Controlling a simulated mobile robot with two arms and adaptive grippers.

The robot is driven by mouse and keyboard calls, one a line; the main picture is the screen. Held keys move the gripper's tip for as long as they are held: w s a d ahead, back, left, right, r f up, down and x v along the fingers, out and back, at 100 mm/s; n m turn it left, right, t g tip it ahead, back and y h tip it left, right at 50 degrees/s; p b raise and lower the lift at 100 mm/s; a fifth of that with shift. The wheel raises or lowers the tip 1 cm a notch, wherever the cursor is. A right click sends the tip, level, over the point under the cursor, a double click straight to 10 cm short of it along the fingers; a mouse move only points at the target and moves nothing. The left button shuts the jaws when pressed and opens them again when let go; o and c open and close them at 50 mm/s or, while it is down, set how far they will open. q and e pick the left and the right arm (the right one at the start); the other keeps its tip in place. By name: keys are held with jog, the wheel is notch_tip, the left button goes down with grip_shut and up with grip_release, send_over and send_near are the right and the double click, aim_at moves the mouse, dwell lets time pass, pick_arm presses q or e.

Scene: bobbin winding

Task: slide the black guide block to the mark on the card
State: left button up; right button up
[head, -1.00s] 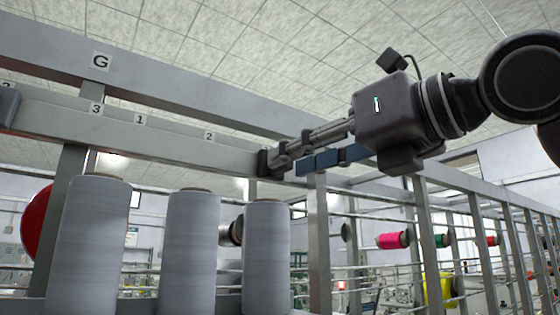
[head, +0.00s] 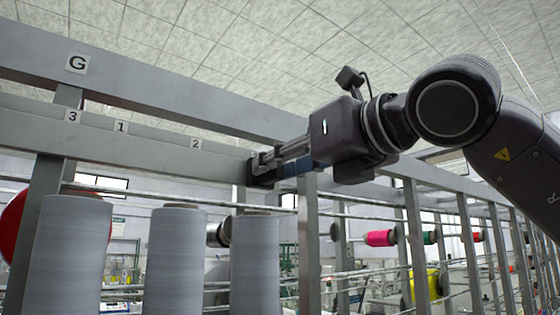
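A small black block (head: 254,173), which looks like the guide block, is at the right part of the upper grey rail, right of the label 2. My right gripper (head: 265,163) comes in from the right, with its fingers pointing left at the block. The fingertips overlap the block in this view. I cannot tell whether they touch it or are closed on it. Small number labels 3 (head: 73,116), 1 (head: 121,127) and 2 (head: 195,144) are on the rail. My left gripper is not in view.
A blue piece (head: 292,169) shows behind the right fingers. Several grey thread cones (head: 178,260) stand below the rail. A metal post (head: 307,235) is under the gripper. Pink (head: 379,238) and red (head: 12,225) spools are further off. The rail left of the block looks clear.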

grip_shut()
jog(key=shift+a, duration=0.1)
jog(key=s+a+b, duration=0.4)
jog(key=s+a, duration=0.2)
jog(key=a, duration=0.2)
jog(key=shift+s+a, duration=0.2)
jog(key=shift+a, duration=0.05)
grip_release()
jog(key=shift+s+a, duration=0.1)
jog(key=shift+a, duration=0.05)
